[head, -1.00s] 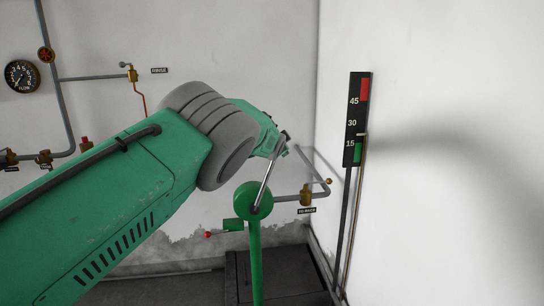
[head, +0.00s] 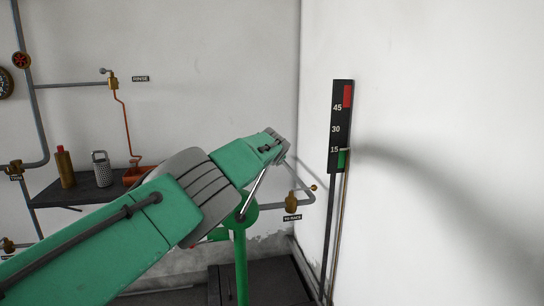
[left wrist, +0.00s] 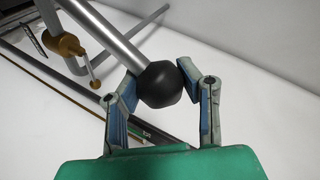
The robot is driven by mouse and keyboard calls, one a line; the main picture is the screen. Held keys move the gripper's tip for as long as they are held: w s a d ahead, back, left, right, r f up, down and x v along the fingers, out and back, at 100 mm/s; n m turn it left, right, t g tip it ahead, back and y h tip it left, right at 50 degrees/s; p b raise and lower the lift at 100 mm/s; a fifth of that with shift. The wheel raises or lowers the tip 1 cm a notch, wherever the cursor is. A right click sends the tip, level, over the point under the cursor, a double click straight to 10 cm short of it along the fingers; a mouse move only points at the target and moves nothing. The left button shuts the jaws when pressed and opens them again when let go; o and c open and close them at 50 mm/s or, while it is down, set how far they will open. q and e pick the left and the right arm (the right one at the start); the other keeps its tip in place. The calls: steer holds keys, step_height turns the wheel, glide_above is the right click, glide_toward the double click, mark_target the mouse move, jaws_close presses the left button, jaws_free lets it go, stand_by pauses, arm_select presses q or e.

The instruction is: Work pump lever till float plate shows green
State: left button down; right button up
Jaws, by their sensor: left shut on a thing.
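The float plate looks to be the black upright board (head: 341,118) on the right wall in the head view, marked 45, 30 and 15, with red at the top and green at the bottom. Its pale pointer (head: 343,150) sits by 15, at the green's upper edge. The pump lever (head: 252,192) is a steel rod rising, tilted right, from a green hub on a green post (head: 241,265). My left gripper (head: 281,152) is at its upper end. In the left wrist view, its fingers are closed around the lever's black knob (left wrist: 160,84). My right gripper is out of view.
A brass valve (head: 291,204) on a grey pipe is just right of the lever. Pipes line the back wall. My left arm hides part of the lower left.

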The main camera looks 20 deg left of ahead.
arm_select(q)
steer(key=shift+d+f, duration=0.25)
steer(key=shift+f, duration=0.1)
steer(key=c, duration=1)
jaws_free()
steer(key=shift+d, duration=0.1)
steer(key=shift+w+d, duration=0.1)
steer(key=shift+w, duration=0.05)
steer(key=shift+r, duration=0.1)
